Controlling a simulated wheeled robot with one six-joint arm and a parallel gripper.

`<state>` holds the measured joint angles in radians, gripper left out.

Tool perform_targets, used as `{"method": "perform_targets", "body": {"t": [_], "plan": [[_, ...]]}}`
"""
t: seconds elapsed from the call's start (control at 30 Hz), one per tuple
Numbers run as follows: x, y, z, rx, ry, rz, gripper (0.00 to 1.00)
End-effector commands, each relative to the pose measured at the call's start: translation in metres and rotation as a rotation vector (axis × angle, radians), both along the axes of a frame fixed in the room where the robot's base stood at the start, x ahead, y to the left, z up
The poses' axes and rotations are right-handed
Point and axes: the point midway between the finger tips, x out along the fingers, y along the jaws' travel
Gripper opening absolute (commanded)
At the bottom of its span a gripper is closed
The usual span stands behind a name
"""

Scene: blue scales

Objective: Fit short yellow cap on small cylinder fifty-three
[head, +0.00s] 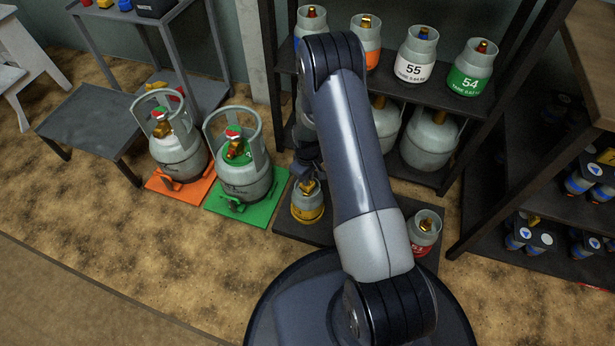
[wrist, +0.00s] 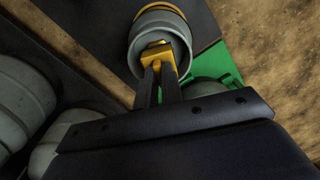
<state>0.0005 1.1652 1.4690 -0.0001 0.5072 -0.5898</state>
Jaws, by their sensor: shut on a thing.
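Small cylinder fifty-three (head: 422,236), grey with a red band, stands on a dark mat right of my arm; its brass valve shows on top. My gripper (head: 307,178) is at the top of another small grey cylinder (head: 307,204) with a yellow band, at the mat's left end. In the wrist view my gripper (wrist: 158,62) is shut on a yellow piece (wrist: 157,46) inside this cylinder's collar (wrist: 165,28). I cannot tell whether that piece is the short yellow cap or the valve itself. My arm hides the mat's middle.
Two larger cylinders stand left on an orange mat (head: 160,184) and a green mat (head: 262,214). A dark shelf (head: 440,98) behind holds several cylinders, including 54 and 55. Another rack (head: 520,200) stands right. The sandy floor at front left is clear.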

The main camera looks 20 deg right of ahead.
Motion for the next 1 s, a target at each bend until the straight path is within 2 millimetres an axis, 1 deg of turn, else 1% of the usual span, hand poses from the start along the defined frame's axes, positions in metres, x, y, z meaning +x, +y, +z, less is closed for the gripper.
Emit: {"method": "perform_targets", "body": {"t": [0.17, 0.2, 0.5, 0.77, 0.87, 1.0], "plan": [[0.000, 0.000, -0.006, 0.000, 0.000, 0.000, 0.00], [0.000, 0.000, -0.006, 0.000, 0.000, 0.000, 0.08], [0.000, 0.000, -0.005, 0.000, 0.000, 0.000, 0.32], [0.000, 0.000, -0.003, 0.000, 0.000, 0.000, 0.32], [0.000, 0.000, 0.007, 0.000, -0.001, 0.000, 0.32], [0.001, 0.000, 0.034, 0.000, -0.004, 0.000, 0.32]]}}
